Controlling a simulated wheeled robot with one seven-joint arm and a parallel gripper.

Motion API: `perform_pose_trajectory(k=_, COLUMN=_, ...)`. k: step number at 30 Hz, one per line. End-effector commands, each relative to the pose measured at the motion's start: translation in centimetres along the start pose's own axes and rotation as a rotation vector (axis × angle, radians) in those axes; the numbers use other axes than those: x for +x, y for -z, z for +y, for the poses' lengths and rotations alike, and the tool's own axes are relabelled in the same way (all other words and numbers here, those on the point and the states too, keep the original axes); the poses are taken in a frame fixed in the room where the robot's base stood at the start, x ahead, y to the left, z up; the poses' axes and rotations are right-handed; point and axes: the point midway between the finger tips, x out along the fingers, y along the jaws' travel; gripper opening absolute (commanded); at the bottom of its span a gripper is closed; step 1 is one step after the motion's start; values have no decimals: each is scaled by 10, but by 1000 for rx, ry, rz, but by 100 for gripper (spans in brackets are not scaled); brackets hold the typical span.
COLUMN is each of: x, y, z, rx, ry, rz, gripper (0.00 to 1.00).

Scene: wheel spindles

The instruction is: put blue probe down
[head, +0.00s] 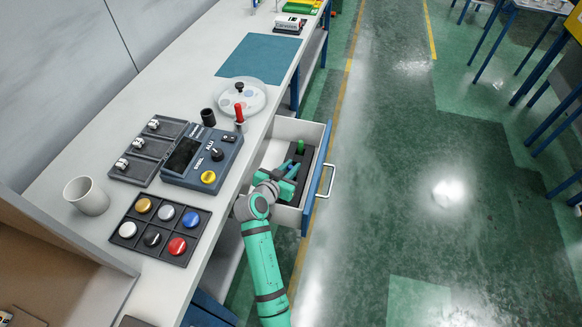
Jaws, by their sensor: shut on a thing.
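My gripper (292,170) is inside the open drawer, low over a black rack (307,158). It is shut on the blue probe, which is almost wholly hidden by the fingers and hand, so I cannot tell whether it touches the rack. A green probe (301,146) stands upright in the rack's far part, just beyond my fingers. A red probe (239,114) stands upright at the bench edge, beside the dark blue meter (203,158) with its screen, knob and yellow button.
The drawer (283,129) juts from the bench, with a blue front and metal handle (326,181). On the bench are a black tray of coloured caps (133,213), a white mug (87,196), a black cup (208,117), a round clear-lidded dish (252,100) and a teal mat (243,68).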

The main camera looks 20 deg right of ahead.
Motion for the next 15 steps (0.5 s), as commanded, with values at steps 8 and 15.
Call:
perform_pose_trajectory(k=8, x=3, y=-7, z=1, rx=-1, ry=-2, rz=-1, gripper=0)
perform_pose_trajectory(k=15, x=5, y=-11, z=0, rx=-1, ry=-1, rz=0, gripper=0)
